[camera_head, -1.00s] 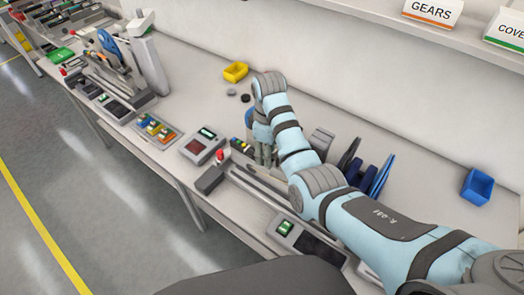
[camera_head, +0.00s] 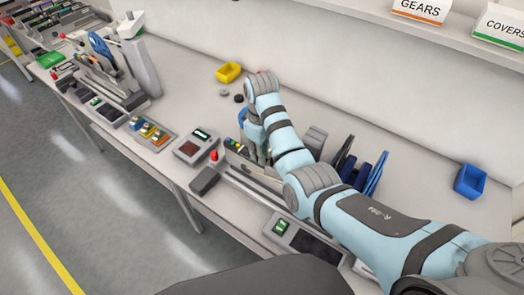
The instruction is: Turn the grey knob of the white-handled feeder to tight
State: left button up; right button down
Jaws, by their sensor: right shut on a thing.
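My right gripper (camera_head: 260,155) points down at a feeder slot on the bench, reached by my pale blue arm from the right. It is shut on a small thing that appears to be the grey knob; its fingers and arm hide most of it. The feeder (camera_head: 236,152) under it shows only in part, with small coloured spots beside the fingers. I cannot make out a white handle on it. Whether the knob is turned loose or tight is too small to tell. My left gripper is not in view.
A red button (camera_head: 213,156) and a dark-screened box (camera_head: 194,147) stand left of the gripper. Dark and blue upright handles (camera_head: 372,173) stand to its right.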

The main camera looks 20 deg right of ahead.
jog(key=shift+r, duration=0.1)
jog(key=c, duration=1.5)
grip_release()
